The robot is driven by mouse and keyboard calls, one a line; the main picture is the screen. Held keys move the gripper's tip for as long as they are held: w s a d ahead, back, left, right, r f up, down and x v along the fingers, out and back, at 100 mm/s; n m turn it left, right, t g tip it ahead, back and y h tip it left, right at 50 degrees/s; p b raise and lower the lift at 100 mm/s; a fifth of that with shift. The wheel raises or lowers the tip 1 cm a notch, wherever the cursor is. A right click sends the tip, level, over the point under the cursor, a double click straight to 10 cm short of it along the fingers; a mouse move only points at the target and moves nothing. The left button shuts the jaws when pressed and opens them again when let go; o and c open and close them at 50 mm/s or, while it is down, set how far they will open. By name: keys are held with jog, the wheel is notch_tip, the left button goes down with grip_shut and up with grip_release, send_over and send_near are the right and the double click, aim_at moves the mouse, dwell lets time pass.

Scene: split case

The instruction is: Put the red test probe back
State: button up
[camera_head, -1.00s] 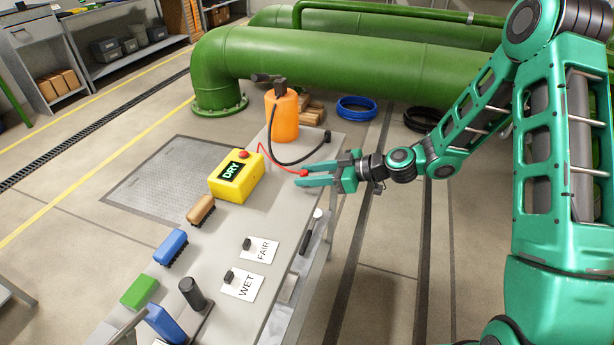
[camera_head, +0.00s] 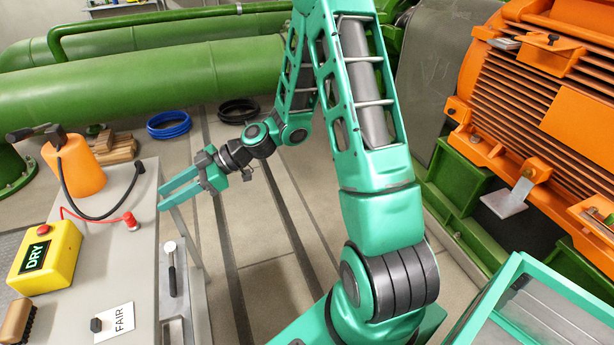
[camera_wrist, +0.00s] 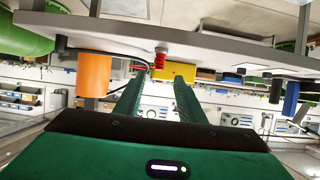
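The red test probe (camera_head: 130,221) stands on the grey bench (camera_head: 135,262) near its right edge, with a thin red lead running left from it. It also shows in the wrist view (camera_wrist: 160,57), beyond my fingertips and between their lines. Whether it sits in a holder is too small to tell. My gripper (camera_head: 161,198) is open and empty, with two green fingers apart, at the bench's right edge, away from the probe. The yellow box (camera_head: 45,272) with a "DRY" display and red button stands left of the probe.
An orange can (camera_head: 76,168) with a black cable stands behind the probe; the cable ends near a black piece (camera_head: 140,167). A "FAIR" card (camera_head: 115,322) and a brush (camera_head: 17,320) lie in front. An orange machine (camera_head: 540,90) fills the right.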

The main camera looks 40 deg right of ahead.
jog(key=s+d+r+m+g+h, duration=0.1)
jog(key=s+d+m+h, duration=0.4)
jog(key=d, duration=0.4)
jog(key=s+d+m+g+h, duration=0.2)
jog(key=s+d+h, duration=0.2)
jog(key=s+d, duration=0.45)
jog(key=s+d+r+m+g+h, duration=0.1)
jog(key=s+d+r+m, duration=0.3)
jog(key=s, duration=0.5)
jog(key=s+d+r+m+h, duration=0.2)
jog(key=s+d+r+m, duration=0.2)
jog(key=s+d+m, duration=0.4)
jog(key=shift+s+m+g, duration=0.4)
jog(key=shift+s+m, duration=0.3)
jog(key=shift+s, duration=0.35)
jog(key=shift+r, duration=0.1)
